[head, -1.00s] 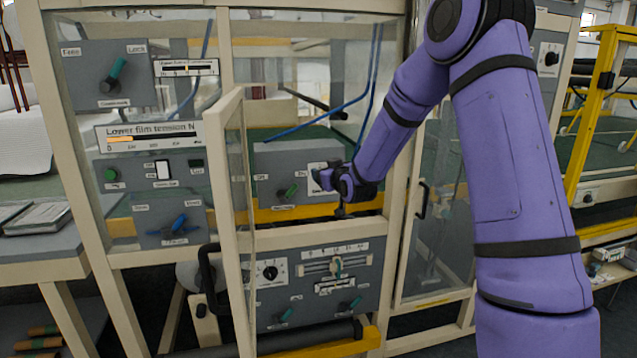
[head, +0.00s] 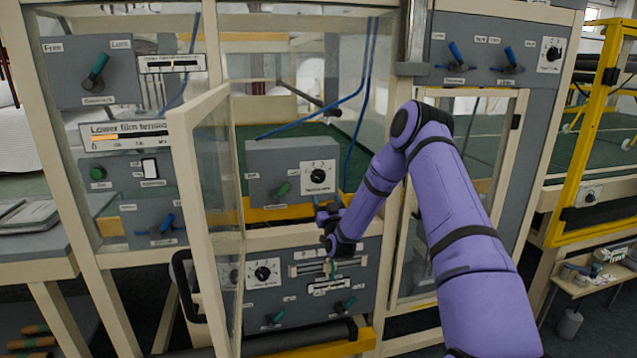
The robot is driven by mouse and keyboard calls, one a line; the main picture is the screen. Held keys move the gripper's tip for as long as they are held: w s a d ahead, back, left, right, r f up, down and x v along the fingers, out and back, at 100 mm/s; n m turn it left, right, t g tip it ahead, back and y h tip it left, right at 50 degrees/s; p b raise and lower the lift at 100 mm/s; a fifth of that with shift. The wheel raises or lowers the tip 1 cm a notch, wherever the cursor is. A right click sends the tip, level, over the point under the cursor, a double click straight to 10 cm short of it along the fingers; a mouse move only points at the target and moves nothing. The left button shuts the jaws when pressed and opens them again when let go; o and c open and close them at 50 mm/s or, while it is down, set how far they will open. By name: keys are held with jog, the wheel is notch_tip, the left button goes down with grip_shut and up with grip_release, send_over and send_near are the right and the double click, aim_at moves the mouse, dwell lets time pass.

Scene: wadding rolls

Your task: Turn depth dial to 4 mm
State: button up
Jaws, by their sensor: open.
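A black dial with a white scale plate (head: 318,176) sits on the grey box inside the open cabinet bay. Another black dial (head: 263,272) with a white scale sits at the upper left of the lower grey panel. The labels are too small to read, so I cannot tell which is the depth dial or what either is set to. My gripper (head: 329,243) is open, in front of the lower panel's top edge, below the box dial and right of the lower dial. Its fingers are small and partly hidden by the wrist; it appears to hold nothing.
An open framed glass door (head: 208,215) stands out left of the lower dial. Other dials are on the upper right panel (head: 553,53) and yellow frame (head: 591,198).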

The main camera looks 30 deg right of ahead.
aim_at(320, 180)
jog(key=x, duration=0.9)
jog(key=shift+w, duration=0.25)
jog(key=shift+c, duration=0.4)
jog(key=c, duration=0.8)
jog(key=shift+c, duration=0.2)
